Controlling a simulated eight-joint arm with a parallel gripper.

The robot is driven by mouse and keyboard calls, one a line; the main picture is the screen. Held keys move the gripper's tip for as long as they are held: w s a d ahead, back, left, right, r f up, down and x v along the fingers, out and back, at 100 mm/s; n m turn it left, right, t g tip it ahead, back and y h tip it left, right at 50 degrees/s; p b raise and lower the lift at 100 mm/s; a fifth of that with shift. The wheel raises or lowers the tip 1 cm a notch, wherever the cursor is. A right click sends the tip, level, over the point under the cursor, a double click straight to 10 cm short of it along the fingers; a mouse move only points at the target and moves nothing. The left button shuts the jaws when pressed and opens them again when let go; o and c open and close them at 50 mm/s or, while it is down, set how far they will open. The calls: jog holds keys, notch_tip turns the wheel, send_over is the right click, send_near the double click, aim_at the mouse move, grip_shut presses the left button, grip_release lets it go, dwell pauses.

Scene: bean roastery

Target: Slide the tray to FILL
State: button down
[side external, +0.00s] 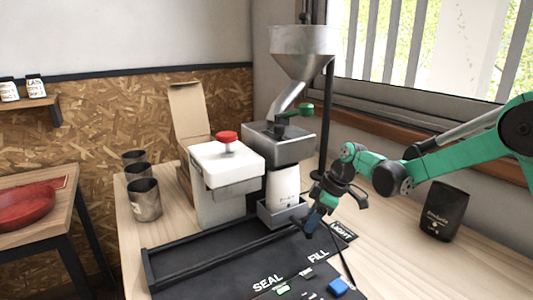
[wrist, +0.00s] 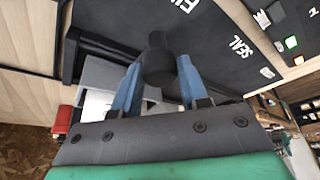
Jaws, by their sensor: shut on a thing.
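The grey tray (side external: 268,219) sits on the dark board at the right part of the rail track (side external: 190,254), holding an upright white bag (side external: 283,188). It stands below the metal hopper (side external: 303,55) and its valve block, behind the printed FILL label (side external: 318,258). My gripper (side external: 312,222) is at the tray's right side. In the wrist view my gripper's blue fingers (wrist: 157,75) are shut on a dark round knob (wrist: 157,47). The knob's joint to the tray is hidden.
A white sealer (side external: 226,165) with a red knob stands just left of the bag. Several metal cups (side external: 145,200) and an open cardboard box (side external: 188,112) are further left. A black bag (side external: 442,210) stands at right. A blue button (side external: 338,286) is in front.

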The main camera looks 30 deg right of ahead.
jog(key=shift+d, duration=0.35)
jog(key=shift+c, duration=2.3)
grip_release()
jog(key=shift+a, duration=0.1)
jog(key=v, duration=0.5)
jog(key=shift+r, duration=0.3)
jog(key=shift+s, duration=0.1)
jog(key=s+a+r+m+t+h, duration=0.1)
jog(key=s+a+m+t, duration=0.1)
jog(key=s+m, duration=0.2)
jog(key=s+a+r+m+t+h, duration=0.1)
jog(key=s+a+m+t+h, duration=0.1)
jog(key=s+m, duration=0.3)
jog(key=s, duration=0.4)
jog(key=shift+r, duration=0.3)
